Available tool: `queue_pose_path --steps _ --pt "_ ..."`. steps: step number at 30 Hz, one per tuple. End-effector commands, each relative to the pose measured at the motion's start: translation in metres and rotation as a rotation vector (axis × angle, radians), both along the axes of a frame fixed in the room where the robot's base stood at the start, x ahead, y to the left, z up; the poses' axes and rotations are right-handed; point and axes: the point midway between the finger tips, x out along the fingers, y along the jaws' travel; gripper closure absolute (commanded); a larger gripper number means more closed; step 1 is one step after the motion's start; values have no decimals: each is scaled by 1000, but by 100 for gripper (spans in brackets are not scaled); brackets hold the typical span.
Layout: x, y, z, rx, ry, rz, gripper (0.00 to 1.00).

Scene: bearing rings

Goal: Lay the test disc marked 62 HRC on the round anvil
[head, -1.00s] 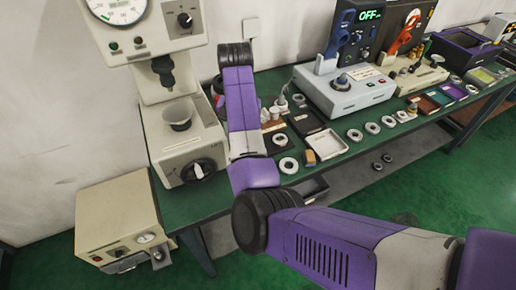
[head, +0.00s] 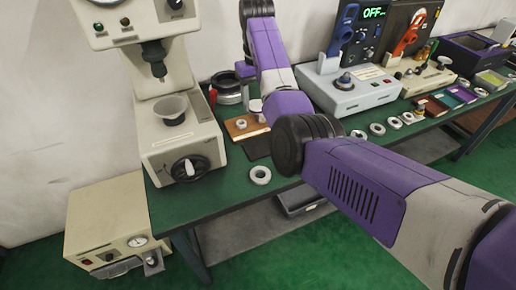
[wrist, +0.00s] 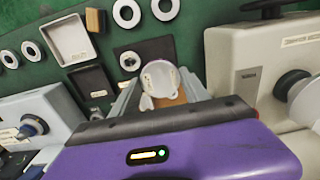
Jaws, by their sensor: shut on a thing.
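The hardness tester with the round anvil (head: 173,108) stands at the left in the head view. The anvil is a pale, flared seat on a dark stem below the dark indenter, and nothing is seen lying on it. My gripper (wrist: 160,82) shows in the wrist view, its grey fingers shut on a pale round disc (wrist: 158,76). The disc has a small tan mark, too small to read, so I cannot confirm 62 HRC. The held disc is over the bench, beside the tester (wrist: 245,70). In the head view I cannot make out the fingers or disc.
A loose ring (head: 260,175) lies on the green bench near its front edge. A wooden board (head: 240,128) and a dark ringed item (head: 228,90) are right of the tester.

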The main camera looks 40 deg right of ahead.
Motion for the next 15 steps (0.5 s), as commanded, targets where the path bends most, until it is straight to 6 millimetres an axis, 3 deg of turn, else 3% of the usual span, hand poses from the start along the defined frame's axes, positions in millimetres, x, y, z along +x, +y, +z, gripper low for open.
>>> queue_pose_path --steps 1,8,15 --pt "0 -1 -18 -2 2 -1 100" --pt "-1 0 -54 0 3 -2 100" --pt "-1 1 -108 1 3 -2 100"
